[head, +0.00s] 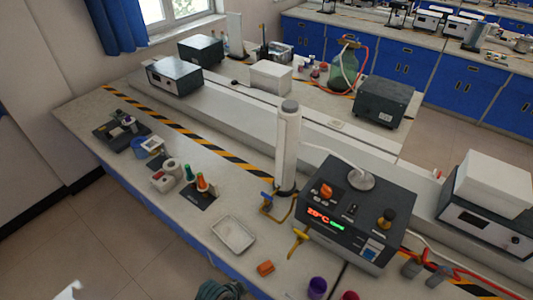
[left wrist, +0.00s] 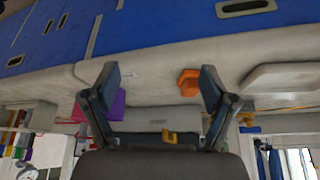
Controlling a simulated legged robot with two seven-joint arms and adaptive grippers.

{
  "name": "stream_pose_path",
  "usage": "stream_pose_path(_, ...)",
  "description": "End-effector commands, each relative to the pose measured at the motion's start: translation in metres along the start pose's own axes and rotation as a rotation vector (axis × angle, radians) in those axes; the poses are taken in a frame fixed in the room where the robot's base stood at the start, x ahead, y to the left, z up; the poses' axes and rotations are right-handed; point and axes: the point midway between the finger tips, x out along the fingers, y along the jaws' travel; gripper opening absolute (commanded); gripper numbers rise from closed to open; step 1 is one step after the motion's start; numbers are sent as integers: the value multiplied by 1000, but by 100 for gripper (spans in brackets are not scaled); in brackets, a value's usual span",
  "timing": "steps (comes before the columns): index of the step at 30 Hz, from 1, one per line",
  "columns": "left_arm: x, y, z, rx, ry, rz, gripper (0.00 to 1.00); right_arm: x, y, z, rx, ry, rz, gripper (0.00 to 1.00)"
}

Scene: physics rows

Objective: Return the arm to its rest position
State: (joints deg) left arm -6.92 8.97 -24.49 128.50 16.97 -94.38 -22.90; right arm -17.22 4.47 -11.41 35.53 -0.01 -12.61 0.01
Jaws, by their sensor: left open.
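My left gripper (left wrist: 161,82) is open in the left wrist view, its two dark fingers spread wide with nothing held between them. An orange block (left wrist: 189,82) shows beyond the fingers, just left of the right fingertip; the head view also shows it on the bench near the front edge (head: 265,268). A dark shape (head: 220,291) is cut off at the bottom of the head view; I cannot tell if it is my left gripper. My right gripper is in neither view.
A white tray (head: 233,234) lies on the bench (head: 160,225). A black instrument (head: 345,232) with a red display stands to its right, beside a white column (head: 288,145). Purple (head: 317,288) and red (head: 350,295) items sit near the front edge. Floor (head: 110,255) lies open at left.

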Motion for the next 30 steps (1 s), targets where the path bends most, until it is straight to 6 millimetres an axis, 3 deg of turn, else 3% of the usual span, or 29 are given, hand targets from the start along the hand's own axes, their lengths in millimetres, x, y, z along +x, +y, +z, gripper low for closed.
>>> stream_pose_path(3, -9, -4, 46, -227, -35, -69, 85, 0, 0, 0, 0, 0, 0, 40)
stream_pose_path(15, -57, -10, 171, -723, -158, -324, 85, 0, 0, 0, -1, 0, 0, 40)
stream_pose_path(23, 17, -20, 194, -721, -185, -305, 85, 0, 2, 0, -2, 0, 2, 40)
stream_pose_path(30, 99, -16, 234, -720, -220, -283, 85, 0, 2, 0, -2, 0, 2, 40)
